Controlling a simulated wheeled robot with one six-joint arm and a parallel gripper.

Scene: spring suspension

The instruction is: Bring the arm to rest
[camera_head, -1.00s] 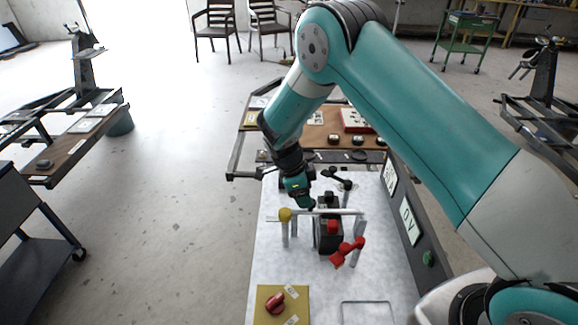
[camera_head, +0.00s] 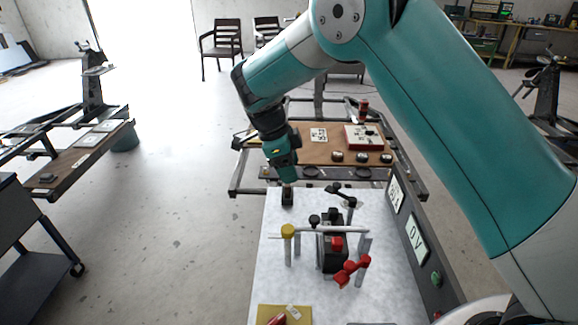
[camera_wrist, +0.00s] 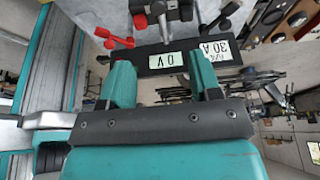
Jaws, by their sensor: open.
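My gripper (camera_head: 287,182) hangs from my teal arm over the far left end of the white work surface (camera_head: 282,275). Its tip is just above a small black block (camera_head: 287,198); I cannot tell whether they touch. In the wrist view, the two teal fingers of my gripper (camera_wrist: 160,82) are spread apart with nothing between them. Beyond the fingers is a dark panel with a "0V" label (camera_wrist: 181,62), also seen at the right edge of the surface in the head view (camera_head: 415,240).
A rig with a yellow-capped post (camera_head: 288,231), a black block (camera_head: 331,255) and a red clamp (camera_head: 350,271) stands mid-surface. A brown board (camera_head: 300,152) with several small parts lies behind. Open floor (camera_head: 165,230) is to the left.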

